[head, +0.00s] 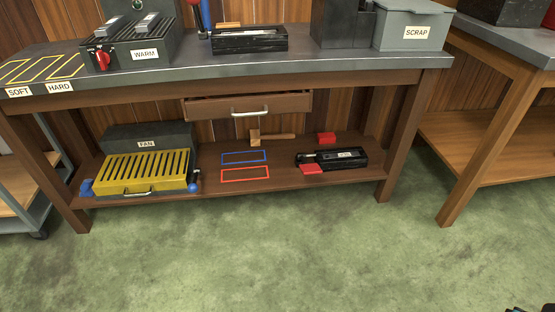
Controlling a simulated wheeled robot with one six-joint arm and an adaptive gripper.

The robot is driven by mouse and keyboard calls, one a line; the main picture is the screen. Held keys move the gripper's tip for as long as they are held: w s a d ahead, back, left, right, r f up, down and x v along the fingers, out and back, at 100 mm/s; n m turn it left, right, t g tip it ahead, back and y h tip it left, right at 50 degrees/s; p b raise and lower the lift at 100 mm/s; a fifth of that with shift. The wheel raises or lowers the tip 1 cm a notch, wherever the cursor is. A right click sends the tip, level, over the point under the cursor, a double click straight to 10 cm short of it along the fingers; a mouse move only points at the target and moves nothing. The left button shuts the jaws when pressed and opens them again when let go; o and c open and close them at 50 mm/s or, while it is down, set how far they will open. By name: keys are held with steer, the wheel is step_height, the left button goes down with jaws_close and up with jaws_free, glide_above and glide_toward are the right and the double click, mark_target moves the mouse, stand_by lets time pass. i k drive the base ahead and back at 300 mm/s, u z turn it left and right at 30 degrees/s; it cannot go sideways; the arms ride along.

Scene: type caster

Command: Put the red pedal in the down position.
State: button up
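On the lower shelf of the workbench lies a long black device (345,157) with a small label that I cannot read. One red block-like piece (311,169) sits at its front left, and another red piece (326,138) sits behind it. Either could be the red pedal. I cannot tell whether either is up or down. Only dark bits show at the bottom right corner, perhaps part of my gripper (543,308). Its fingers cannot be made out, and it is far from the red pieces.
A yellow slatted unit (148,171) labelled FAN, blue and red outlines (245,174) and a wooden mallet (271,137) share the shelf. A drawer (248,105) hangs above, slightly open. Bench legs (400,140) flank the shelf. The green floor (280,250) in front is clear.

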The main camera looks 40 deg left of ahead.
mark_target(306, 169)
steer(key=u, duration=0.85)
steer(key=i, duration=0.9)
steer(key=u, duration=0.75)
